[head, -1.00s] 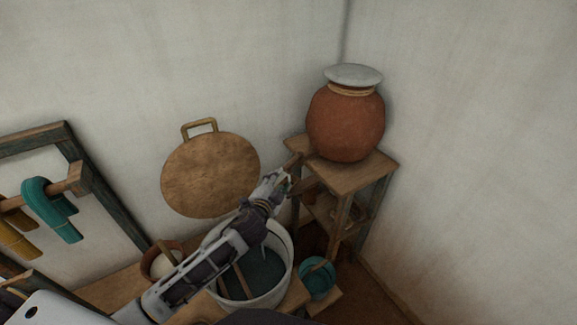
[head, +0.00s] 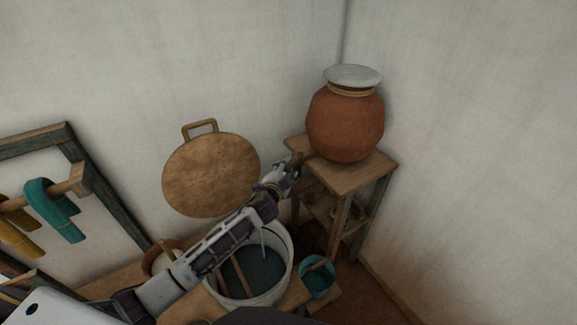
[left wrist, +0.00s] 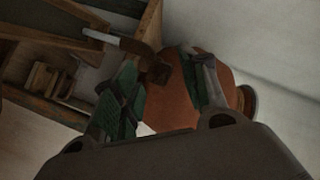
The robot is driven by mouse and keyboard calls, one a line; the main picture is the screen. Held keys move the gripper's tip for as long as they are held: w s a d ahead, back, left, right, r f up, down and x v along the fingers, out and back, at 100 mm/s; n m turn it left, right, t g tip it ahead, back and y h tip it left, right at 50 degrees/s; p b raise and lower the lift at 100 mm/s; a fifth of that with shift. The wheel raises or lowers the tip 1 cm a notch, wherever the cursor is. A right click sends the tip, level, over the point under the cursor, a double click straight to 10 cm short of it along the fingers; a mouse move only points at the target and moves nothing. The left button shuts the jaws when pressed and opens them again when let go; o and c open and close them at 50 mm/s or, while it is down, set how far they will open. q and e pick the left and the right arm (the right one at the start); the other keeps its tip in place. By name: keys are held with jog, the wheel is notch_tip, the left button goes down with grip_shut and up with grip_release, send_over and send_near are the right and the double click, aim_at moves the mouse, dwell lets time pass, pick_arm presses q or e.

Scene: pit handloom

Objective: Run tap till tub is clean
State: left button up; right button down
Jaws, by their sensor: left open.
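The tub (head: 284,285), pale and round with dark blue-grey contents, stands low in front; my left arm crosses over its back edge. A clay pot (head: 345,125) with a pale lid stands on a wooden stand. The brown wooden tap (head: 296,160) sticks out from the pot's lower left; it also shows in the left wrist view (left wrist: 157,73). My left gripper (head: 288,169) is open at the tap, its green-padded fingers on either side. A pale streak leaves the spout in the wrist view, and a thin pale line drops into the tub; both look like running water. My right gripper is out of view.
A round brown disc (head: 210,177) with a handle leans on the wall behind my arm. A small teal bucket (head: 318,280) stands right of the tub. A clay bowl (head: 158,262) stands left. Teal (head: 55,210) and mustard yarn hangs on a rail.

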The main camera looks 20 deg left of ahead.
aim_at(288, 165)
pick_arm(q)
jog(key=shift+x, duration=1.65)
grip_shut()
